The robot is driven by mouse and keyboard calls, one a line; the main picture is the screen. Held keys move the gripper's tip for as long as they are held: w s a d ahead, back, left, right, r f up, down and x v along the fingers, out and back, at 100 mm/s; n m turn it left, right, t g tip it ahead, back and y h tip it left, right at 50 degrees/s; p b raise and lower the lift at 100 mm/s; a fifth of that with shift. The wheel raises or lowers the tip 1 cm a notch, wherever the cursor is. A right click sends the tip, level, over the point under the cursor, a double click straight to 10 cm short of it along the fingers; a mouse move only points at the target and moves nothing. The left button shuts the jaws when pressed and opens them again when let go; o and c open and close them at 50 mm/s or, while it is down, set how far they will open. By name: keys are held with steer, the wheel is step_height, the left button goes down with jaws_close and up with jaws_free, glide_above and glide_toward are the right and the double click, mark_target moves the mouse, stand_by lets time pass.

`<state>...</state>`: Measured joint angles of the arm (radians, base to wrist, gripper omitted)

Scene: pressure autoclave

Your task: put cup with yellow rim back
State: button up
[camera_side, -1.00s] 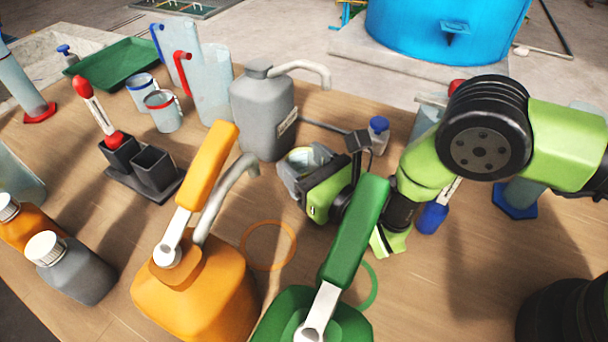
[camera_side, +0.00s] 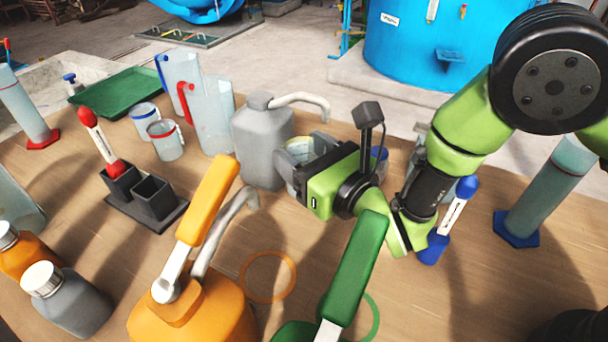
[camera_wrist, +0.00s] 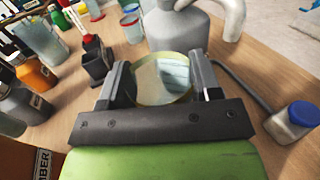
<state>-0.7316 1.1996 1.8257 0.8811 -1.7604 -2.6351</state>
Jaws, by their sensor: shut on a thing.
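The cup with the yellow rim (camera_side: 299,150) is a clear, pale cup between the fingers of my gripper (camera_side: 305,158), right of the grey jug. In the wrist view the cup (camera_wrist: 163,82) sits between the two dark fingers of my gripper (camera_wrist: 160,85), its round opening towards the camera. The gripper is shut on it. In the side view the fingers hide part of the cup, and it appears held above the table. The blue-rimmed cup (camera_side: 144,118) and the red-rimmed cup (camera_side: 166,141) stand together at the left back.
The grey jug (camera_side: 262,145) stands close left of the gripper. Clear pitchers (camera_side: 213,118) stand behind the red-rimmed cup. A dark holder (camera_side: 150,200), an orange jug (camera_side: 195,315) and a green-handled jug (camera_side: 358,265) are nearer. An orange ring (camera_side: 268,277) marks bare table.

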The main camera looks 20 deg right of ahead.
steer(key=shift+d+r, duration=0.1)
steer(key=shift+r, duration=0.35)
steer(key=shift+d+f+m+h, duration=0.1)
steer(key=shift+d+m+h, duration=0.2)
steer(key=shift+h, duration=0.1)
steer(key=w+d+f+m+t+h, duration=0.1)
steer(key=w+d+m+h, duration=0.3)
steer(key=w+h, duration=0.15)
steer(key=shift+h, duration=0.35)
steer(key=shift+s+d+f, duration=0.1)
steer(key=shift+s+f, duration=0.05)
steer(key=shift+f, duration=1.8)
steer(key=shift+s+d+f, duration=0.1)
steer(key=shift+s+f, duration=0.05)
steer(key=shift+f, duration=1.8)
steer(key=shift+f, duration=0.15)
steer(key=o, duration=1)
steer(key=shift+c, duration=0.2)
